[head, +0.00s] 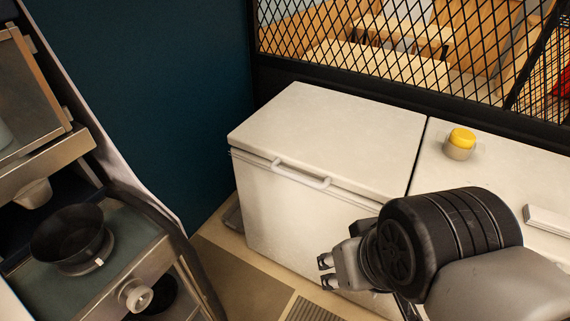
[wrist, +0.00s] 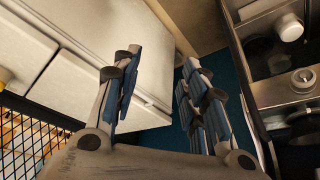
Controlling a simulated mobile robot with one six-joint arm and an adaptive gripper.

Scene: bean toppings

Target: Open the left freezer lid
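The white chest freezer stands against the back wall in the head view. Its left lid (head: 335,128) lies flat and closed, with a white bar handle (head: 300,174) at its front edge. My gripper (head: 326,271) is in front of the freezer, below and slightly right of the handle in the picture, and holds nothing. In the wrist view its two blue-padded fingers (wrist: 157,92) are spread with a clear gap. The freezer (wrist: 110,25) fills the upper left of that view, partly hidden by a finger. No contact with the handle shows.
A yellow-topped jar (head: 461,143) stands on the right lid (head: 430,165), and a white handle (head: 548,218) is at the right edge. A black mesh screen (head: 370,50) is behind the freezer. A metal counter (head: 120,270) with a black pan (head: 70,236) stands at left.

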